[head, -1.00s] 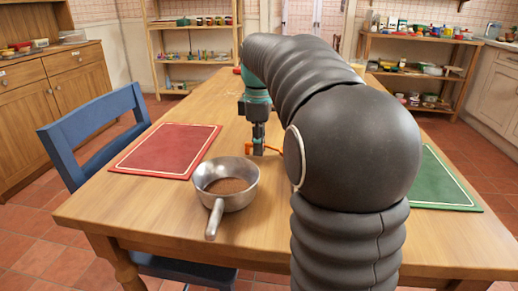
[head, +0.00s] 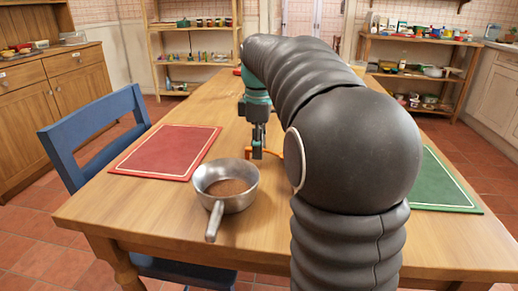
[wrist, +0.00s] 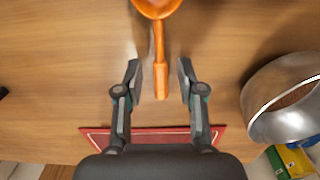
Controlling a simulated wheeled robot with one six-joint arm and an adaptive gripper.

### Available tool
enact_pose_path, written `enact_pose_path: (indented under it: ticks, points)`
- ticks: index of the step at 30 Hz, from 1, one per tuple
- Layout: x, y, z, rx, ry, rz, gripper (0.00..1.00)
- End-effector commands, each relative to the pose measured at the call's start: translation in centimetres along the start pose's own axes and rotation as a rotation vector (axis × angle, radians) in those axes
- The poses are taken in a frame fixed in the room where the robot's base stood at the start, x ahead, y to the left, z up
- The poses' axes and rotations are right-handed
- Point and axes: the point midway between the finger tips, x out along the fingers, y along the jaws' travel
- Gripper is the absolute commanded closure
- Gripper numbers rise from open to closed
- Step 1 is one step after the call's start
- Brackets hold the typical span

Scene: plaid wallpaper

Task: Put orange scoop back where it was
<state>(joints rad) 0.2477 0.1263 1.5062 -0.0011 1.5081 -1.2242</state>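The orange scoop (wrist: 159,50) lies on the wooden table in the wrist view. Its bowl is at the top edge, partly cut off, and its handle points down between my fingers. My gripper (wrist: 160,70) is open, with a finger on each side of the handle and a visible gap to both. In the head view my gripper (head: 257,153) points down close to the tabletop, behind the pot. Only a small orange part of the scoop (head: 272,152) shows there; my arm hides the rest.
A metal pot (head: 242,198) with brown contents stands at the table's near part, handle toward me. A red mat (head: 150,160) lies to the left and a green mat (head: 440,185) to the right. A blue chair (head: 95,120) stands at the left edge.

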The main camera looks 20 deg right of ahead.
Motion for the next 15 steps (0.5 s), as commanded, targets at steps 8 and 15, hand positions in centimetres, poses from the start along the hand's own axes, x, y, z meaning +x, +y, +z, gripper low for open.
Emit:
enact_pose_path:
  ticks: [8,15]
  points:
    - [-5.7,0.1,0.0,0.0,0.001,0.003,0.61]
    - [-9.5,0.0,0.0,0.0,0.0,0.0,0.61]
